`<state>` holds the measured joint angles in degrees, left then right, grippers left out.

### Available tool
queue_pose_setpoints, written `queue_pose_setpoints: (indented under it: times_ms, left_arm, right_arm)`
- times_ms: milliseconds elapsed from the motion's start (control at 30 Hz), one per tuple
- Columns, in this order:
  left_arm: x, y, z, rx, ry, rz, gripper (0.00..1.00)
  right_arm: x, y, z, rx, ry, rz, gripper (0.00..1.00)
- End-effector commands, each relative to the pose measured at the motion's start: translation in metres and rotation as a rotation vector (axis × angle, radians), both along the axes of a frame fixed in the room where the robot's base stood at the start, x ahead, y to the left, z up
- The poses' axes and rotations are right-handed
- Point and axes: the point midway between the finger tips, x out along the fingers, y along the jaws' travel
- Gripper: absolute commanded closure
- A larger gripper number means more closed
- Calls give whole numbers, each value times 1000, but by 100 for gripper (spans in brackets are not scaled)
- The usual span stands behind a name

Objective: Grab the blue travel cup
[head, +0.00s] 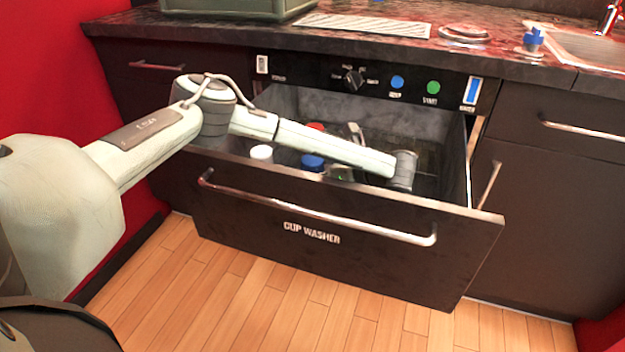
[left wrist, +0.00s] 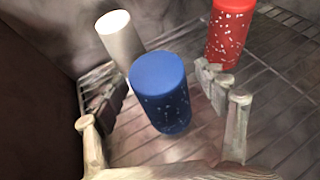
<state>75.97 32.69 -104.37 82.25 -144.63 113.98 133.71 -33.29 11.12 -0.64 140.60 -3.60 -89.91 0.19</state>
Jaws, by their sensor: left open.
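The blue travel cup (head: 312,163) stands in the open cup-washer drawer. It also shows speckled with white in the left wrist view (left wrist: 162,98), upright or nearly so on the rack. My left gripper (left wrist: 162,82) is open, with one finger on each side of the blue cup and visible gaps beside it. In the head view my left arm reaches down into the drawer and partly hides the gripper. My right gripper is in neither view.
A white cup (left wrist: 121,38) stands behind and left of the blue cup, close to the left finger. A red cup (left wrist: 229,32) stands behind and right, near the right finger. The drawer front (head: 330,225) and its walls surround the cups.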

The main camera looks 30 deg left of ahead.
Motion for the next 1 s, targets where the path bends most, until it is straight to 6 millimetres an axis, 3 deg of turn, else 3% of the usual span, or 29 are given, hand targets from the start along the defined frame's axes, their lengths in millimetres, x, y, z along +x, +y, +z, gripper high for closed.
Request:
queue_pose_setpoints:
  times_ms: [67,500,767,900,1000]
  left_arm:
    - [0,0,0,0,0,0,30]
    - [0,-1,0,0,1,0,85]
    - [0,-1,3,0,-1,0,86]
    - [1,0,20,0,-4,0,86]
    - [2,-1,44,1,-5,-3,86]
  right_arm:
    - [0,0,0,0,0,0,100]
    - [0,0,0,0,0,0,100]
    - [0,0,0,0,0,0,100]
    - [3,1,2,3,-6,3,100]
    - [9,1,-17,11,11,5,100]
